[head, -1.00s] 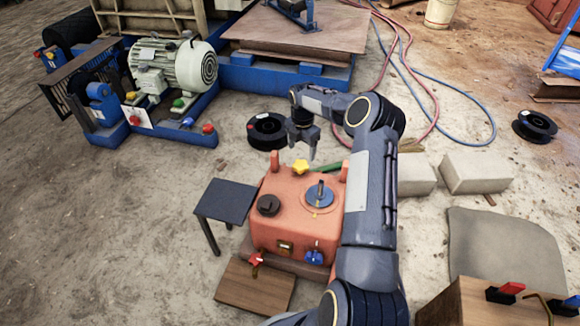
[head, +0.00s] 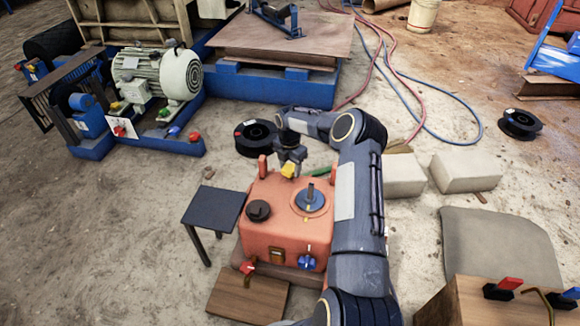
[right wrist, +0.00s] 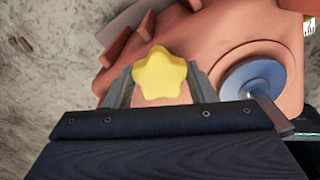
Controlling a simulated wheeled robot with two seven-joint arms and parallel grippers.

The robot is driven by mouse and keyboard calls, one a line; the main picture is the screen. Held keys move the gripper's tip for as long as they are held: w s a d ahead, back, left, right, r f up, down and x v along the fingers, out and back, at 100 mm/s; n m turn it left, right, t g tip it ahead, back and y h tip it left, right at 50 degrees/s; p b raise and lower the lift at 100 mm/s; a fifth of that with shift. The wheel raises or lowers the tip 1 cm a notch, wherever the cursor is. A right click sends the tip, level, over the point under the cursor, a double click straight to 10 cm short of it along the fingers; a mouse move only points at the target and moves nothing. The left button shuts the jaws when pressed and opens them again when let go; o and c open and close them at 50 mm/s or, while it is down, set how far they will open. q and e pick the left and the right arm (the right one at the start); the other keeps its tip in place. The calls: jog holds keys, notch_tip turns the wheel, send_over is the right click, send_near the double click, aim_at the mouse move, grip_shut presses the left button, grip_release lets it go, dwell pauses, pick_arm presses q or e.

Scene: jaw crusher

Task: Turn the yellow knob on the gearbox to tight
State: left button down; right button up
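The orange gearbox (head: 270,232) stands on the ground in the middle of the head view. Its yellow star-shaped knob (head: 288,171) is on the top, near the back edge. My right gripper (head: 290,163) is directly at the knob, pointing down. In the right wrist view the yellow knob (right wrist: 160,75) sits between the two fingers (right wrist: 160,88), one on each side. The fingers are apart; I cannot tell whether they touch the knob. Any tight mark is not readable. My left gripper is not in view.
On the gearbox are a black knob (head: 258,210), a blue disc with an upright handle (head: 310,198) and a blue valve (head: 306,262). A dark side table (head: 213,208) stands left. A black spool (head: 256,137) lies behind. Concrete blocks (head: 465,172) lie right.

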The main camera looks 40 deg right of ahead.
jog(key=shift+c, duration=1.2)
